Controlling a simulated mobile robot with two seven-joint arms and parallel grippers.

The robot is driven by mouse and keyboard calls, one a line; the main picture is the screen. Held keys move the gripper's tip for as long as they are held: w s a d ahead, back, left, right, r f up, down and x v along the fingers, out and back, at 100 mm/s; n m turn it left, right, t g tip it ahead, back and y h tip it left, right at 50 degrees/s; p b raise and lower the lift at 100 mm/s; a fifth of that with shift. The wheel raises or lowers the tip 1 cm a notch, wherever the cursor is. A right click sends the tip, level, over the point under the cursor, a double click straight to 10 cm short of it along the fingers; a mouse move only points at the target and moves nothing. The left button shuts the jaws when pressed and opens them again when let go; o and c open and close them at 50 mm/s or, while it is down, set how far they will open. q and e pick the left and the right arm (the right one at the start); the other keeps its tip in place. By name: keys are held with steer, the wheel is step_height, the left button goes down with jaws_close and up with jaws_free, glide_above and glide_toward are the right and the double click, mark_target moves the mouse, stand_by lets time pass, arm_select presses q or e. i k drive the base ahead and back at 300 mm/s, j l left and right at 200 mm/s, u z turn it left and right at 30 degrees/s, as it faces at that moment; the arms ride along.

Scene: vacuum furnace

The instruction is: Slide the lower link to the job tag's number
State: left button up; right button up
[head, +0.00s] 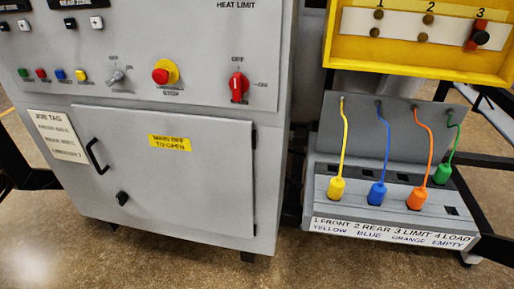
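The job tag (58,136) is a cream card on the left of the grey cabinet front. Its heading reads "JOB TAG"; the smaller lines are too blurred to read surely, though the last seems to end in 2. A yellow box (417,62) at the top right holds a white strip (402,26) with brass studs marked 1, 2 and 3. The box's upper part is cut off by the frame. Neither of my grippers shows.
The grey cabinet door (165,180) is closed, with a black handle (97,153) and a "MAIN OFF TO OPEN" label. Below the yellow box, a grey socket panel (345,160) carries yellow, blue, orange and green plugs on cords. Bare floor lies in front.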

mark_target(478, 36)
steer(key=z, duration=1.3)
